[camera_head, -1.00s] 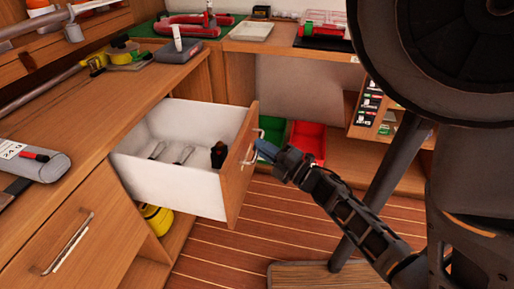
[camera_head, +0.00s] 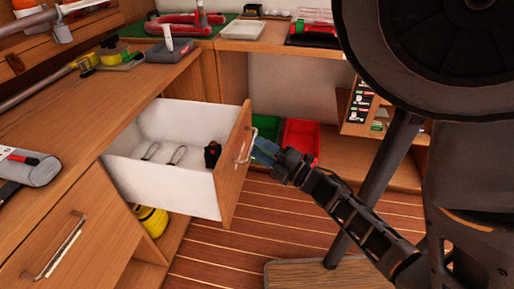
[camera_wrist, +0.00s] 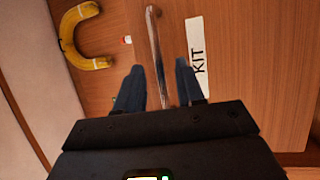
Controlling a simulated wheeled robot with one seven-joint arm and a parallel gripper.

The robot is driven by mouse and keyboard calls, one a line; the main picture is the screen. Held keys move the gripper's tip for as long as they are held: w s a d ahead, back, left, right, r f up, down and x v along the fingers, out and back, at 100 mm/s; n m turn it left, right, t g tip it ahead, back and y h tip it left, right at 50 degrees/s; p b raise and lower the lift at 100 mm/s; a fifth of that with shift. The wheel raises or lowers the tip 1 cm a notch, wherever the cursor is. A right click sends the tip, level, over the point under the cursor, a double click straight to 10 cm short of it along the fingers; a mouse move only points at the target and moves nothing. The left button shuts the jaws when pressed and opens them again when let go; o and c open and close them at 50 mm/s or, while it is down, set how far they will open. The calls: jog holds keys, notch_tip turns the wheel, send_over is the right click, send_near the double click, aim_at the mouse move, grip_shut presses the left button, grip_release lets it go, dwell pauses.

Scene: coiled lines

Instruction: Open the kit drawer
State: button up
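The kit drawer (camera_head: 165,184) is pulled well out of the wooden cabinet in the head view. It has white sides and a wooden front (camera_head: 232,180). Several small items lie inside, including a black one (camera_head: 212,154). The front has a metal bar handle (camera_head: 247,146), and the wrist view shows a white KIT label (camera_wrist: 196,58) beside it. My gripper (camera_head: 262,150) is at the handle, outside the front. In the wrist view my gripper (camera_wrist: 161,85) has its two blue-grey fingers apart, one on each side of the handle bar (camera_wrist: 154,45). I see gaps between bar and fingers.
A lower left drawer with its own handle (camera_head: 56,245) is shut. A yellow object (camera_head: 151,220) sits under the open drawer. Green (camera_head: 266,127) and red (camera_head: 301,138) bins stand behind. A dark post (camera_head: 377,190) rises at right. Striped floor is clear before the drawer.

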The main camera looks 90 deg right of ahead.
jog(key=v, duration=0.6)
jog(key=shift+b, duration=0.35)
jog(key=shift+w, duration=0.1)
jog(key=w+a+r+m+t+y+p, duration=0.1)
jog(key=w+a+r+m+y, duration=0.2)
jog(key=a, duration=0.4)
jog(key=w+a+r+m+y+p, duration=0.1)
jog(key=w+a+r+y, duration=0.2)
jog(key=w+a, duration=0.4)
jog(key=s+a+r+m+g+y+p, duration=0.1)
jog(key=a+r+m+y, duration=0.2)
jog(key=a, duration=0.5)
jog(key=s+a+r+m+g+y+p, duration=0.1)
jog(key=a+r, duration=0.3)
jog(key=a, duration=0.4)
jog(key=shift+a+r+m+y, duration=0.15)
jog(key=shift+r+m+y, duration=0.1)
jog(key=shift+m+y, duration=0.65)
jog(key=shift+s, duration=0.1)
